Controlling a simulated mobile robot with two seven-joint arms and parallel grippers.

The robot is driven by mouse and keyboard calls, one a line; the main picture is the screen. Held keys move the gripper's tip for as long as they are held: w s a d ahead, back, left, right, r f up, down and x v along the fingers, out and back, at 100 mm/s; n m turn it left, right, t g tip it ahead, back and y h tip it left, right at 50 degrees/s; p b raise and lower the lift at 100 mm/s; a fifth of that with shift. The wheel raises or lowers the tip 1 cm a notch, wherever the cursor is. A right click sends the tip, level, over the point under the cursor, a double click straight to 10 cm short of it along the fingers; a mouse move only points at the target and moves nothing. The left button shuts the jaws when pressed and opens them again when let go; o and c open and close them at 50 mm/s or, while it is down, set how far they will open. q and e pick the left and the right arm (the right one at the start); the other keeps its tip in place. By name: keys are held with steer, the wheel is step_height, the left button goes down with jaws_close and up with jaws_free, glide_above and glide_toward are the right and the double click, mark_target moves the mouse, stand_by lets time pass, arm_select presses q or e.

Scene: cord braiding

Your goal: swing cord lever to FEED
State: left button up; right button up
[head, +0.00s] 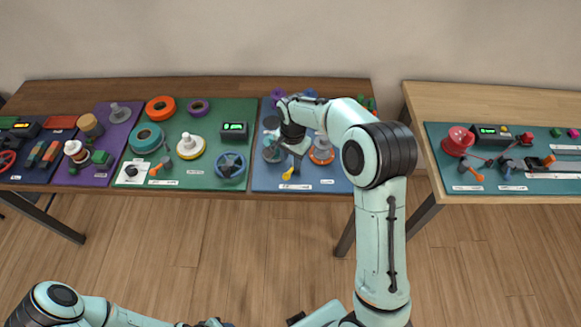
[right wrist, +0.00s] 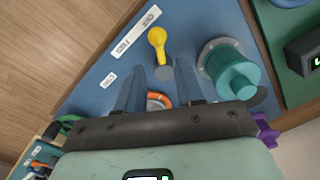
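A lever with a yellow knob (head: 288,174) stands at the front of the blue mat. It also shows in the right wrist view as a yellow handle (right wrist: 157,38) on a grey pivot, pointing toward the mat's front edge and a white label. The label's words are too small to read. My right gripper (head: 294,157) is over the blue mat, just behind the yellow knob. In the right wrist view its two fingers (right wrist: 160,70) are apart and nothing shows held between them. My left arm shows at the bottom left; its gripper is out of view.
A teal flanged spool (right wrist: 232,75) stands close beside the lever. An orange ring part (head: 321,151) is to the right on the blue mat (head: 262,181). A green mat (head: 210,183) with other parts and an orange-handled lever (head: 157,169) lies to the left.

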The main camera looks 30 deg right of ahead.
mark_target(291, 170)
step_height(291, 170, down, 5)
steer(key=shift+w+f, duration=0.1)
stand_by(0.3)
jaws_close()
